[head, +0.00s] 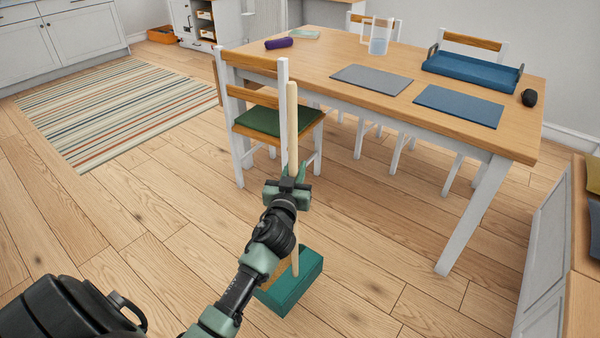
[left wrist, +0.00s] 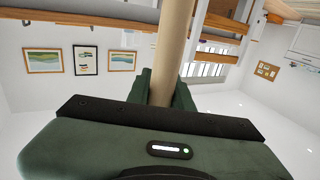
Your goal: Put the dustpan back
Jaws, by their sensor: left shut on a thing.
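The dustpan (head: 293,287) is a green pan with a long upright wooden handle. In the head view it is at the lower middle, with its pan low near the floor; I cannot tell whether it touches. My left gripper (head: 290,178) is shut on the wooden handle, partway up. In the left wrist view the handle (left wrist: 178,45) passes between the fingers of my left gripper (left wrist: 164,90). My arm hides part of the handle and the pan. My right gripper is not in view.
A chair with a green seat (head: 268,121) stands just behind the handle. A wooden table (head: 410,70) with mats, a blue tray (head: 472,72) and a glass pitcher (head: 379,40) is beyond. A striped rug (head: 120,112) lies at left. A cabinet (head: 545,260) stands at right. Floor between is clear.

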